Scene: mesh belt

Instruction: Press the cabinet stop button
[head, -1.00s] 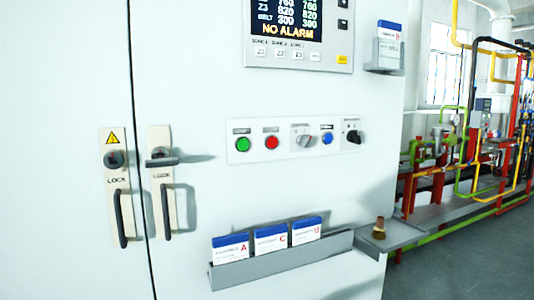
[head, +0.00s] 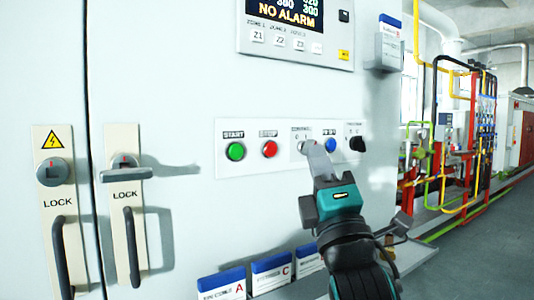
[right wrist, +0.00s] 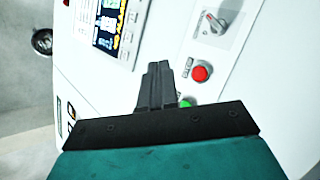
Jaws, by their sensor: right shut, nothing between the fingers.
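The red stop button (head: 269,149) sits on the white button strip of the cabinet (head: 180,60), between the green start button (head: 235,151) and a selector switch. In the right wrist view the red button (right wrist: 201,73) is fully visible, just right of my fingertips. My right gripper (head: 318,152) is shut and empty in front of the strip. In the head view its fingers partly cover the selector, right of the red button. In the right wrist view its shut fingers (right wrist: 157,70) point up the picture, apart from the red button. My left gripper is out of view.
A blue button (head: 330,144) and a black knob (head: 357,144) are farther right on the strip. The display panel (head: 296,28) is above. Door handles (head: 132,246) stick out at left. A card rack with several blue-topped cards (head: 271,272) is below.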

